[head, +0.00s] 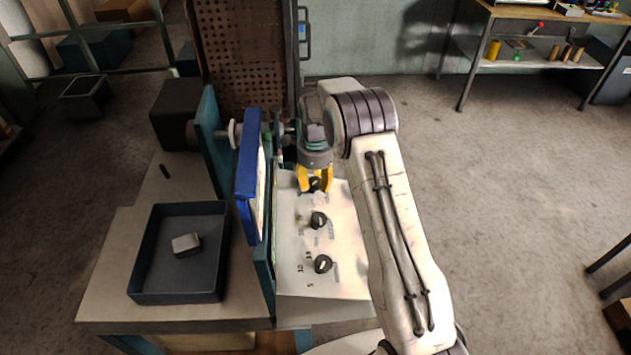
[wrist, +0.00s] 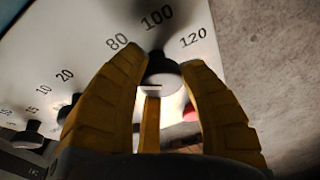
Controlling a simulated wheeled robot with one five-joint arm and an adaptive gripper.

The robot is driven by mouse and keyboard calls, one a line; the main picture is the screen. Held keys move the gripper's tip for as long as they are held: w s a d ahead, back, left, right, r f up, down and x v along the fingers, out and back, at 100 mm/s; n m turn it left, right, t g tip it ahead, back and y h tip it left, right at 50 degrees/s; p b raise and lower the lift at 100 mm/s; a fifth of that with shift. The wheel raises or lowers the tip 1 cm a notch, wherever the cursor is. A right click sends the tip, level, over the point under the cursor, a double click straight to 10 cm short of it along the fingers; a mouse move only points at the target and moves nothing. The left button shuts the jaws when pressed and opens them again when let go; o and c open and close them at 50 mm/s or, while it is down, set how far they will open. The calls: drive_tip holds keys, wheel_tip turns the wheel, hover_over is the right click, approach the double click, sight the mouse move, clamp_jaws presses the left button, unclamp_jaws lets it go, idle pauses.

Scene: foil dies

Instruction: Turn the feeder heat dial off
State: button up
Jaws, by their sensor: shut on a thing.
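A pale control panel (head: 345,240) carries a column of black dials. My gripper (head: 314,188) has its yellow fingers closed around the far dial (head: 315,184). In the wrist view that dial (wrist: 163,76) sits between the fingertips, with the printed marks 80, 100 and 120 around it. A short pale line shows on its face near the lower edge; its exact setting is unclear. The middle dial (head: 318,220) and the near dial (head: 322,264) stand free of the gripper. Part of the panel around the held dial is hidden by the fingers.
A blue-framed board (head: 249,175) stands upright left of the panel. A dark tray (head: 142,258) with a pale grey block (head: 186,244) sits on the bench at left. Open floor lies to the right. A red thing (wrist: 190,113) shows partly behind my fingers.

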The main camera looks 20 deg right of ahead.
drive_tip(key=shift+f+b, duration=0.2)
drive_tip(key=shift+b, duration=0.2)
drive_tip(key=n+b, duration=0.1)
drive_tip(key=b, duration=0.2)
drive_tip(key=shift+f, duration=0.2)
drive_tip(key=n+t+b, duration=0.1)
drive_tip(key=n+b, duration=0.2)
drive_tip(key=b, duration=0.1)
drive_tip(key=shift+r, duration=0.15)
drive_tip(key=shift+r+n+t+b, duration=0.1)
drive_tip(key=shift+n+t+b, duration=0.3)
drive_tip(key=shift+n+b, duration=0.35)
drive_tip(key=o, duration=1.2)
drive_tip(key=shift+r, duration=0.1)
